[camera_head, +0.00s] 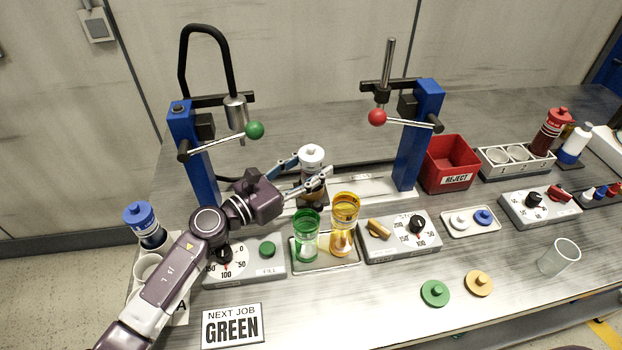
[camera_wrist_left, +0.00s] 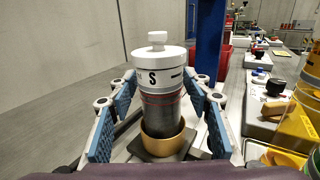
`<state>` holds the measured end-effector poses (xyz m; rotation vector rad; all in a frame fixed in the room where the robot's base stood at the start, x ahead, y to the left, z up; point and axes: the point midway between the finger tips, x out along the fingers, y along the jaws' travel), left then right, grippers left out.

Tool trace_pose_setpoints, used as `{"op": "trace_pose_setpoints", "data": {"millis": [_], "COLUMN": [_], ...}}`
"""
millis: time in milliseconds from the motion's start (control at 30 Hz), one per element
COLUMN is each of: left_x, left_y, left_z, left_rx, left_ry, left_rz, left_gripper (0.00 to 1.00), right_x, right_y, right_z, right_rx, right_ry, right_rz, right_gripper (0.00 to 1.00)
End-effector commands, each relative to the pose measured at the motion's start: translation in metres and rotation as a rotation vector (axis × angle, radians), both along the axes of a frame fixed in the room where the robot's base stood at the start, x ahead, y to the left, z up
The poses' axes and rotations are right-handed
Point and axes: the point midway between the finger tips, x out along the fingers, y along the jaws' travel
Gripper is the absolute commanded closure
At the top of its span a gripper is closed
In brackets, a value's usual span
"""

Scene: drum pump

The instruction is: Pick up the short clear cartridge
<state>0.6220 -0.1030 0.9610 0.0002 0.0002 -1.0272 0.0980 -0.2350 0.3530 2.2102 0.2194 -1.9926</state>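A short clear cartridge (camera_head: 311,163) with a white knobbed cap and dark contents stands upright in the head view, between the two blue posts. In the left wrist view the cartridge (camera_wrist_left: 160,97) has an "S" on its band and its foot is in a tan ring-shaped holder (camera_wrist_left: 168,141). My left gripper (camera_head: 306,168) is open, with one finger on each side of the cartridge. In the left wrist view gaps show between the blue pads and its body, so it is not gripped. The fingers partly hide the cartridge in the head view. My right gripper is not in view.
A green cup (camera_head: 306,238) and an amber cup (camera_head: 344,232) stand on a tray in front of the cartridge. The green-knobbed lever (camera_head: 254,130) hangs close above my gripper. A red bin (camera_head: 452,165) and an empty clear tumbler (camera_head: 559,258) stand to the right.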

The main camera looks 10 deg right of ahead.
Motion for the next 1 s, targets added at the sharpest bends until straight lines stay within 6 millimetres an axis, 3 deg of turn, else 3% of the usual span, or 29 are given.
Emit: {"op": "trace_pose_setpoints", "data": {"millis": [33,333,667,1000], "left_x": [0.000,0.000,0.000,0.000], "left_y": [0.000,0.000,0.000,0.001], "left_z": [0.000,0.000,0.004,0.031], "left_rx": [0.000,-0.001,-0.002,0.001], "left_ry": [0.000,0.001,-0.001,-0.004], "left_rz": [0.000,0.000,0.000,-0.001], "left_gripper": [0.62,0.95,0.95,0.95], "right_x": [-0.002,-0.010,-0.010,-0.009], "right_y": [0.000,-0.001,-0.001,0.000], "right_z": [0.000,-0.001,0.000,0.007], "right_rx": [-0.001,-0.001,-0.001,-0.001], "right_ry": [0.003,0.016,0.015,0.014], "right_rz": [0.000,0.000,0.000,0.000], "right_gripper": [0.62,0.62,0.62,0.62]}}
